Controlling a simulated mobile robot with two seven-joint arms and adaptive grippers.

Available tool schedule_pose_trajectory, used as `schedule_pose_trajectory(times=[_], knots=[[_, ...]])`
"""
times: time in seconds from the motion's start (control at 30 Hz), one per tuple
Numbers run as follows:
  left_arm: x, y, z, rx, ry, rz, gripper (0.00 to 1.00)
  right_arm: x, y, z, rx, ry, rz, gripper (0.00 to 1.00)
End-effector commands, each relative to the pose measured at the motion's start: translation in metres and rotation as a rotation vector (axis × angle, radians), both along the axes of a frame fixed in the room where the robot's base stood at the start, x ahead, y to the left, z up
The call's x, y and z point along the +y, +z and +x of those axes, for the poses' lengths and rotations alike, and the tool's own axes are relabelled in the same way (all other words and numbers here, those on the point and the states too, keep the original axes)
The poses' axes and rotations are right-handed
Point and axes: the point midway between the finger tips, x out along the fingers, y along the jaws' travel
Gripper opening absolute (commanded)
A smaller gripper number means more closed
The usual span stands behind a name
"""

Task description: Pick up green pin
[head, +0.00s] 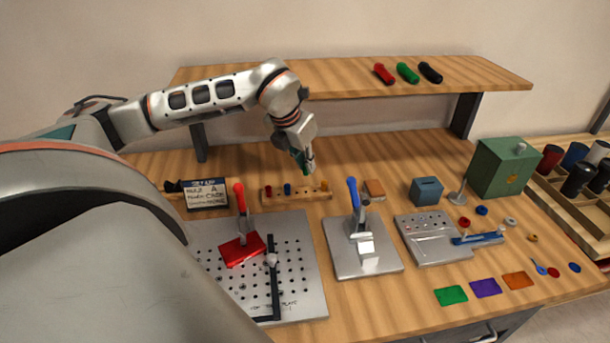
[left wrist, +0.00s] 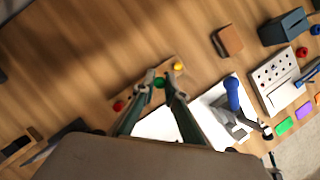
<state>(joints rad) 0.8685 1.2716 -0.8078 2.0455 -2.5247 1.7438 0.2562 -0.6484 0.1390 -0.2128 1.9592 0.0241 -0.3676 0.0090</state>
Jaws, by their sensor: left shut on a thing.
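My left gripper (head: 307,170) points down over the right half of the rack. In the left wrist view its fingertips are closed on a green pin (left wrist: 159,82), between the red pin (left wrist: 118,105) and the yellow pin (left wrist: 178,67). The fingers hide much of the green pin, so I cannot tell whether its lower end is clear of the rack. My right gripper is not in view.
A sign (head: 206,194) stands left of the rack. A perforated plate (head: 300,270) with a red-handled clamp (head: 240,215) and a blue-handled clamp (head: 354,200) stand in front. A shelf (head: 330,80) spans the back. A green box (head: 502,168) stands right.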

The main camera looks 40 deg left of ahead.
Motion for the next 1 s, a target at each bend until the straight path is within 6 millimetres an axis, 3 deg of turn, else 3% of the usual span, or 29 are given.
schedule_pose_trajectory(times=[0.3,0.5,0.7,1.0], knots=[[0.0,0.086,0.001,-0.008,0.0,0.001,0.0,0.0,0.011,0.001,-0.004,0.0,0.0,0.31],[0.0,0.121,0.001,-0.004,0.0,0.0,0.0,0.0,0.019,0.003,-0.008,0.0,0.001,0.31],[0.0,0.136,0.0,0.0,-0.001,0.0,0.0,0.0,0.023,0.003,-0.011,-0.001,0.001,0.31],[0.0,0.138,0.0,0.0,-0.001,0.0,0.0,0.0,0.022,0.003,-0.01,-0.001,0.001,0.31]])
